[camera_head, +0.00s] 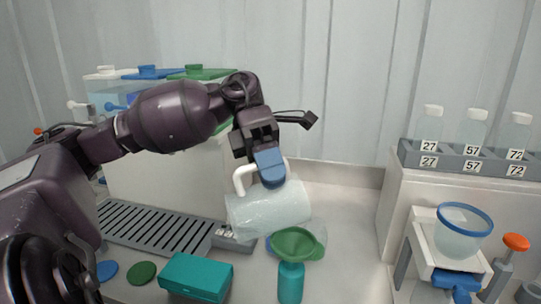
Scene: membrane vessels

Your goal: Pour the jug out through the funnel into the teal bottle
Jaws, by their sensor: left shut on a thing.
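The translucent jug (268,210) with a white handle (240,179) hangs in the air in the head view, tipped nearly onto its side. My left gripper (267,167), with blue fingertips, is shut on its handle. The jug's right end is above and close to the green funnel (296,243). The funnel sits in the mouth of the teal bottle (291,283), which stands upright at the bottom centre. No stream of liquid can be made out, and the jug's contents are unclear. My right gripper is not in view.
A grey slatted tray (150,235), a teal box (196,277) and blue and green discs lie at left. Lidded tanks stand behind. At right are a rack (455,160) of numbered bottles and a white stand (424,255) with a blue-rimmed vessel (462,238).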

